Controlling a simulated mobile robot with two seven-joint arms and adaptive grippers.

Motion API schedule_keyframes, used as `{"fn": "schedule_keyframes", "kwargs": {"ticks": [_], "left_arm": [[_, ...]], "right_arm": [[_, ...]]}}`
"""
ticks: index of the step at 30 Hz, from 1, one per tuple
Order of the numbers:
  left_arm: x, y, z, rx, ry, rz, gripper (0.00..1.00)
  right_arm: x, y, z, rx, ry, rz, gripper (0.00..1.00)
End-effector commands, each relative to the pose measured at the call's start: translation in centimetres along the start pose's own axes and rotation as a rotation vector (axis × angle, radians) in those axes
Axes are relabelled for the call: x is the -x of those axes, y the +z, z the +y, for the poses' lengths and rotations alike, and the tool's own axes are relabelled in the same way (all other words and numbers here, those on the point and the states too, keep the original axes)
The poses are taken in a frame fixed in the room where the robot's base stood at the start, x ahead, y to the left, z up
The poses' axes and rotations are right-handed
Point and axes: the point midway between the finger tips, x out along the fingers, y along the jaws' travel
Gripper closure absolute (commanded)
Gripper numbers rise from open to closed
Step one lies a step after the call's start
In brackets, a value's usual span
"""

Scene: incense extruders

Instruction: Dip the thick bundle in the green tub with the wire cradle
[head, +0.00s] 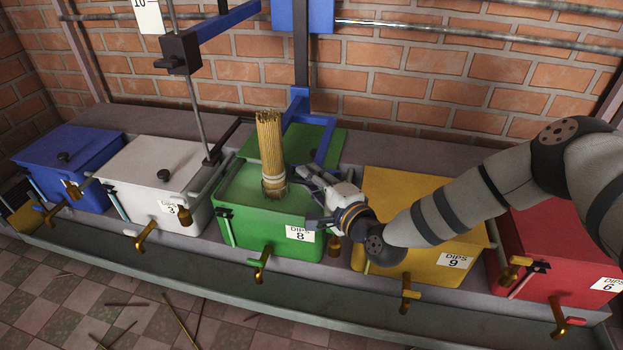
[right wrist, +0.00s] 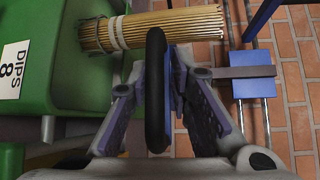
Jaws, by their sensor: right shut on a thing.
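The thick bundle (head: 271,150) of tan sticks stands upright at the green tub (head: 245,218), whose card reads DIPS 8. Pale bands ring its lower end, where thin wire shows; I cannot tell how deep the end sits. In the right wrist view the bundle (right wrist: 165,28) lies across the top, just beyond the fingers. My right gripper (head: 308,196) is right of the bundle, over the tub's right side. It is shut on a black handle (right wrist: 157,90) beside a blue bar. The handle is hidden in the head view. My left gripper is not in view.
A blue tub (head: 65,150) and a white tub (head: 140,175) stand left of the green one. A yellow tub (head: 400,190) and a red tub (head: 540,235) stand right. Brass taps stick out in front. A blue frame (head: 299,105) rises behind the green tub.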

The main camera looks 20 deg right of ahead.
Motion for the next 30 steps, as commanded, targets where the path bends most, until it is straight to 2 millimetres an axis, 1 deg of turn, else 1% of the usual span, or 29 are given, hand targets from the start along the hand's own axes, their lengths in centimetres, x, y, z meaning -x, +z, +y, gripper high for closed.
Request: {"fn": "schedule_keyframes", "kwargs": {"ticks": [1,7,8,9,10,23,26,29,30], "left_arm": [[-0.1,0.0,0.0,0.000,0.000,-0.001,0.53],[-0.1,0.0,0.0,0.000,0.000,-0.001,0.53],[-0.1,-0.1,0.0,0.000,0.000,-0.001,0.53],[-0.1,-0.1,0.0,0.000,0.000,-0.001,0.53],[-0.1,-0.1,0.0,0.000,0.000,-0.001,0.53],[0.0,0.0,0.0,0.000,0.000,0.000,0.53],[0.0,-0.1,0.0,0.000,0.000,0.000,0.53],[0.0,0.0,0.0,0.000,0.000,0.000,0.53],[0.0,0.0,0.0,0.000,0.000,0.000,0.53]], "right_arm": [[0.4,0.1,1.5,-0.007,0.035,-0.004,1.00],[0.5,0.1,1.6,-0.007,0.038,-0.003,1.00],[0.5,0.1,1.6,-0.007,0.038,-0.003,0.78],[0.5,0.1,1.6,-0.007,0.038,-0.002,0.69],[0.5,0.1,1.6,-0.007,0.037,-0.002,0.67],[0.4,-0.2,0.8,-0.002,0.019,0.002,0.67],[1.7,-0.2,0.8,-0.002,0.021,0.002,0.67],[4.4,-0.1,0.8,-0.004,0.024,0.000,0.67],[5.5,-0.1,0.8,-0.006,0.025,0.002,0.67]]}}
